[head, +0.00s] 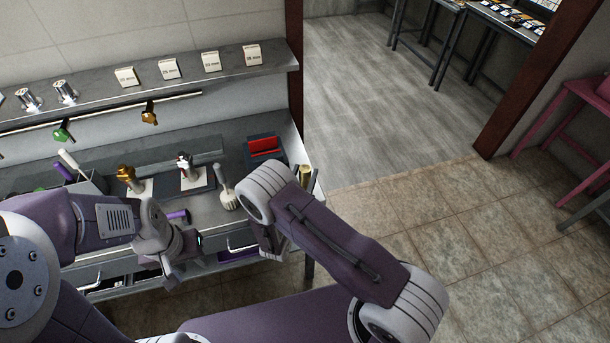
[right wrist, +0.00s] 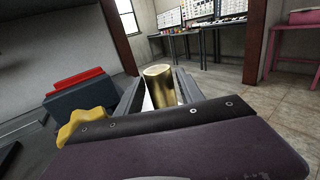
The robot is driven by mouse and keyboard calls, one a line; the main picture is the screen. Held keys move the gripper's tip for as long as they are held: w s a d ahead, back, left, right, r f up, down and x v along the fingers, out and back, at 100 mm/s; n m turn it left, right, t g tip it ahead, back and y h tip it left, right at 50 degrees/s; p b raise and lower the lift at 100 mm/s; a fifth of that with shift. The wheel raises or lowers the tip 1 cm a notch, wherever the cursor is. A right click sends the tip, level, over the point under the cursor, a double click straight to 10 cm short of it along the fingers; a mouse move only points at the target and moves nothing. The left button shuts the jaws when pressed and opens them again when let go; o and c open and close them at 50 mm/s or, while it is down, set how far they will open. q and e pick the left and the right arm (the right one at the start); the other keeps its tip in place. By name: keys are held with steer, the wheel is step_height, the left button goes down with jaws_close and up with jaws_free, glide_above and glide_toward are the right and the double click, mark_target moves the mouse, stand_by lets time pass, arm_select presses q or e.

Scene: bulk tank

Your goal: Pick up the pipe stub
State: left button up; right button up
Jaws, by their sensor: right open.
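The pipe stub appears to be the brass cylinder (right wrist: 160,88) standing upright in the right wrist view. Its brass top also shows in the head view (head: 306,173), at the right end of the bench, beside my right forearm. My right gripper (right wrist: 160,95) is open, with one finger on each side of the cylinder. I cannot tell whether either finger touches it; its lower part is hidden by the gripper body. My left gripper (head: 172,270) hangs in front of the bench edge, apart from the stub; its jaw opening is unclear.
The metal bench (head: 220,215) holds valves on a dark tray (head: 205,182), a white brush (head: 226,190) and a red-topped dark box (head: 262,147). A yellow lobed part (right wrist: 85,124) lies close to my right gripper. A shelf (head: 190,70) runs above.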

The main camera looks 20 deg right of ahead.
mark_target(308, 169)
steer(key=shift+w+d+f, duration=0.1)
steer(key=shift+w+d, duration=0.2)
steer(key=shift+w, duration=0.15)
steer(key=shift+s+a, duration=0.1)
steer(key=c, duration=0.3)
jaws_close()
steer(key=shift+r, duration=0.45)
steer(key=r, duration=0.4)
steer(key=shift+s+d, duration=0.35)
steer(key=s+d+r+p, duration=0.3)
steer(key=s+d+r, duration=0.3)
steer(key=s, duration=0.2)
steer(key=shift+s+d+r, duration=0.15)
steer(key=shift+s+d, duration=0.05)
steer(key=shift+d, duration=0.1)
